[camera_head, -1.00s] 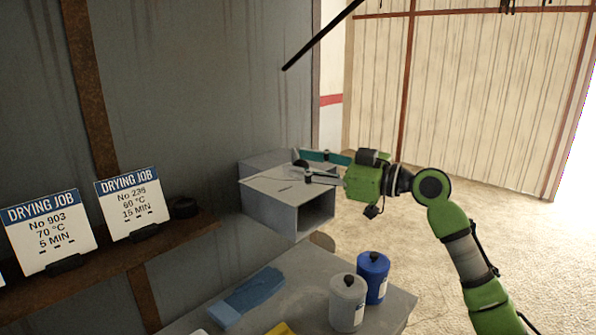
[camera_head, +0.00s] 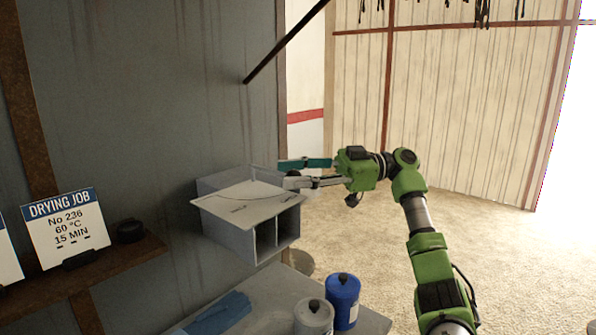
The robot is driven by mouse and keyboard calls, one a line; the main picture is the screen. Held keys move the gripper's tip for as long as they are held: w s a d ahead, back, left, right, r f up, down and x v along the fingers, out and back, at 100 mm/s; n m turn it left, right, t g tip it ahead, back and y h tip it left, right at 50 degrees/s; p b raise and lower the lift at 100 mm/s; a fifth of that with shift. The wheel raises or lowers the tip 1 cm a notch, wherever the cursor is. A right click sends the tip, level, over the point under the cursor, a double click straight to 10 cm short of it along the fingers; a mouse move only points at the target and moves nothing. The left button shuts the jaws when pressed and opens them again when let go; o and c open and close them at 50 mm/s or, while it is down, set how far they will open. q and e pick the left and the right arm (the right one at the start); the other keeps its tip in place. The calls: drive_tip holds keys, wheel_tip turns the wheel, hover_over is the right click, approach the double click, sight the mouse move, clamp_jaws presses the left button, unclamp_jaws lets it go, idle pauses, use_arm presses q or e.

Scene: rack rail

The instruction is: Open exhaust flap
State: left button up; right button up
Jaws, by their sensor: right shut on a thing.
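A grey metal exhaust duct box (camera_head: 222,233) juts from the dark wall. Its flat top plate (camera_head: 240,200) carries a thin curved line and short marks. Its front opening shows an upright thin plate (camera_head: 277,232), which may be the flap, seen nearly edge-on with a gap on each side. My right gripper (camera_head: 291,172) is at the box's far right top edge, its two fingers around a small dark handle (camera_head: 293,174). The fingers hide most of the handle, so how it joins the flap is unclear. My left gripper is not in view.
A rusty shelf (camera_head: 105,268) with a job card (camera_head: 66,228) is at left. A dark rod (camera_head: 288,42) slants overhead. Floor at right is open.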

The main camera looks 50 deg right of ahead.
drive_tip(key=shift+a+f+g, duration=0.15)
drive_tip(key=shift+g, duration=0.15)
drive_tip(key=o, duration=1.5)
drive_tip(key=shift+o, duration=1.1)
drive_tip(key=shift+w+a, duration=0.4)
drive_tip(key=shift+w, duration=0.15)
drive_tip(key=v, duration=1.2)
drive_tip(key=shift+s+f, duration=0.1)
